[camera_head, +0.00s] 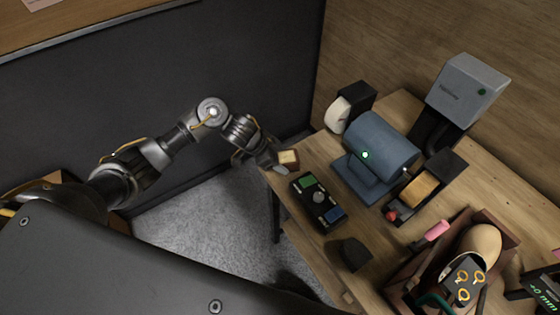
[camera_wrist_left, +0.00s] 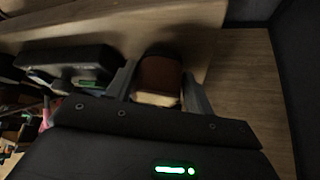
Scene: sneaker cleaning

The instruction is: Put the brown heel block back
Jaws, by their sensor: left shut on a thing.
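My left gripper (camera_head: 281,165) is at the left edge of the wooden workbench, beside the black control box. It is shut on the brown heel block (camera_head: 289,157), which shows a pale tan face in the head view. In the left wrist view the block (camera_wrist_left: 159,75) sits between the two fingers, brown on top with a pale lower edge. I cannot tell whether the block touches the bench. My right gripper is not in view.
The control box (camera_head: 318,204) has green and blue panels and a knob. A blue motor unit (camera_head: 378,145) stands behind it. A dark block (camera_head: 350,254) lies nearer. A brown crate (camera_head: 402,286) holds a beige form (camera_head: 482,242). Grey floor lies left of the bench.

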